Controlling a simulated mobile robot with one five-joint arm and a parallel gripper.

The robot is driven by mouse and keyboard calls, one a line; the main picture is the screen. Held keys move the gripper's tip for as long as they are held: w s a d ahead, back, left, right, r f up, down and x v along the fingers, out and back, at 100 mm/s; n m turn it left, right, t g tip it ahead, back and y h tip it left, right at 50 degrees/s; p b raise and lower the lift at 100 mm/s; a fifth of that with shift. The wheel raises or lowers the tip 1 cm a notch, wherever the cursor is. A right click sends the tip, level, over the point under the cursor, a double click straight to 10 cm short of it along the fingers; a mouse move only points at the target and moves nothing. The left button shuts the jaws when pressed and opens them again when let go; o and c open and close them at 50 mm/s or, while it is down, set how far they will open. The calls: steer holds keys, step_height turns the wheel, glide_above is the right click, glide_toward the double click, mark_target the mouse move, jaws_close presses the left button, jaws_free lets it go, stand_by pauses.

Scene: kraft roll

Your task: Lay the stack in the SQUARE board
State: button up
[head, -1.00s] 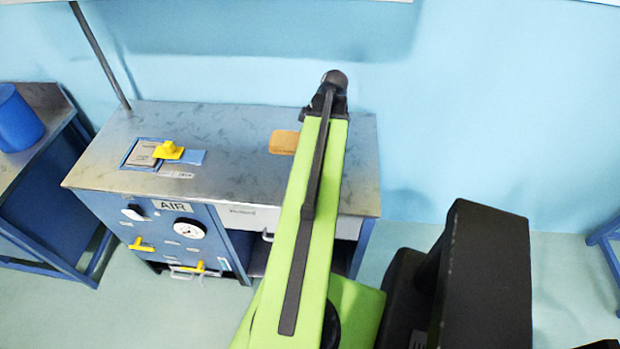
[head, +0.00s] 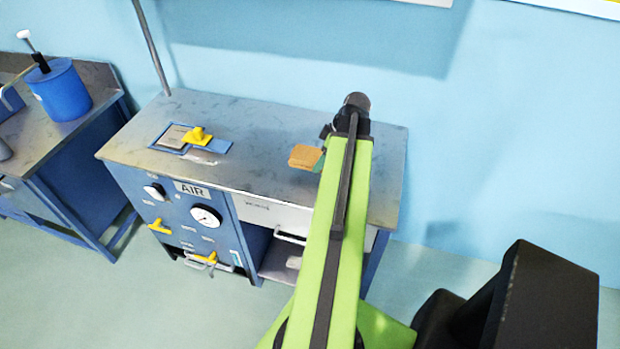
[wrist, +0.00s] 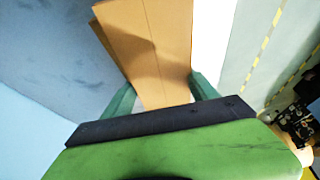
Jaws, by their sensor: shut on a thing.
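In the head view my arm hides most of the gripper; one green finger shows at the stack's right. I cannot tell if the stack is lifted. A blue-rimmed board (head: 155,146) holding a grey plate lies at the bench's left; I cannot read its label. The stack is apart from it.
A yellow-handled piece (head: 197,137) stands at the board's right, beside a flat blue piece (head: 218,146). A post (head: 150,45) rises behind the bench's left end. A blue pot (head: 62,92) stands on another bench at far left. The bench top between board and stack is clear.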

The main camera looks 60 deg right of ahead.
mark_target(314, 154)
steer(key=w+f, duration=0.1)
steer(key=w+a+f+b, duration=0.1)
steer(key=w, duration=0.1)
steer(key=shift+w, duration=0.2)
step_height(314, 154, down, 4)
steer(key=b, duration=0.4)
steer(key=shift+f, duration=0.2)
steer(key=shift+r, duration=0.25)
steer(key=shift+f, duration=0.2)
steer(key=o, duration=1.7)
steer(key=shift+s, duration=0.1)
steer(key=shift+r, duration=0.1)
